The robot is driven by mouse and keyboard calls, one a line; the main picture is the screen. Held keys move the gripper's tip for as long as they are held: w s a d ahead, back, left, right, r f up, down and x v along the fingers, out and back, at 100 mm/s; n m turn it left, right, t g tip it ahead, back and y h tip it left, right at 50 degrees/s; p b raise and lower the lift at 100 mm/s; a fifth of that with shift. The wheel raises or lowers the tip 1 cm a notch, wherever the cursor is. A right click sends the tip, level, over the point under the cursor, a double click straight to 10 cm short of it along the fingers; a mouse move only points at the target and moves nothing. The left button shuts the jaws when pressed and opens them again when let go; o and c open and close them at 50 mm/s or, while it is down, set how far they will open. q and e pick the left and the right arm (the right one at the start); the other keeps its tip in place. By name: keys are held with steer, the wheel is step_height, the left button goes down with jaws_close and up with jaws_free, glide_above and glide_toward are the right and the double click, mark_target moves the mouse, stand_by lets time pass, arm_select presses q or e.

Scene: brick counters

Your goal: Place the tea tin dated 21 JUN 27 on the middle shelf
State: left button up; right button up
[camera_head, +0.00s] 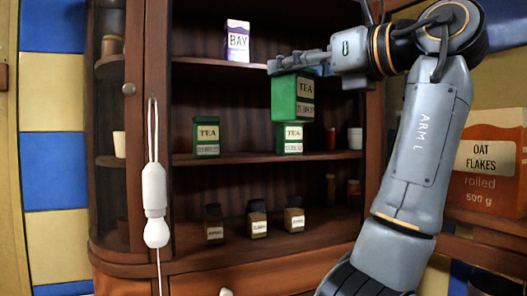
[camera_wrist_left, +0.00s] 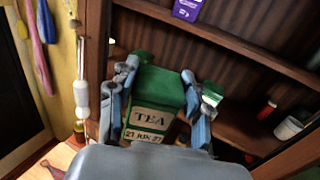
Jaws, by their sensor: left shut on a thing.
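My left gripper (camera_head: 298,63), on the arm marked ARM L, is shut on a green tea tin (camera_head: 291,98). In the left wrist view this tin (camera_wrist_left: 155,92) sits between the two fingers, and its label reads TEA 21 JUN 27. The held tin hangs upright in front of the cabinet, above the middle shelf (camera_head: 245,158). Two more green tea tins stand on that shelf, one at left (camera_head: 207,136) and one (camera_head: 289,139) partly covered by the held tin. Their dates are too small to read. My right gripper is not in view.
A purple and white BAY box (camera_head: 237,42) stands on the upper shelf. A red jar (camera_head: 331,138) and a white jar (camera_head: 355,138) are at the middle shelf's right. Several brown jars (camera_head: 257,222) stand below. Middle shelf room shows between the two tins.

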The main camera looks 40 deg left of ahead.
arm_select(q)
steer(key=a, duration=0.1)
steer(key=a+r+p, duration=0.1)
steer(key=shift+s+a, duration=0.2)
steer(key=shift+a, duration=0.1)
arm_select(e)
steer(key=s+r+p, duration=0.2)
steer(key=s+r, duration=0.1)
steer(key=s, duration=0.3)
arm_select(q)
steer(key=w+a+p, duration=0.3)
steer(key=w+a, duration=0.1)
steer(key=a, duration=0.4)
steer(key=w+a+p, duration=0.3)
steer(key=w+a, duration=0.1)
steer(key=a, duration=0.3)
steer(key=f+p, duration=0.1)
steer(key=f, duration=0.2)
steer(key=f+p, duration=0.1)
steer(key=f, duration=0.2)
steer(key=shift+w+d+f+p, duration=0.2)
steer(key=shift+f+p, duration=0.1)
steer(key=shift+f, duration=0.1)
steer(key=shift+a+f, duration=0.25)
steer(key=shift+f, duration=0.2)
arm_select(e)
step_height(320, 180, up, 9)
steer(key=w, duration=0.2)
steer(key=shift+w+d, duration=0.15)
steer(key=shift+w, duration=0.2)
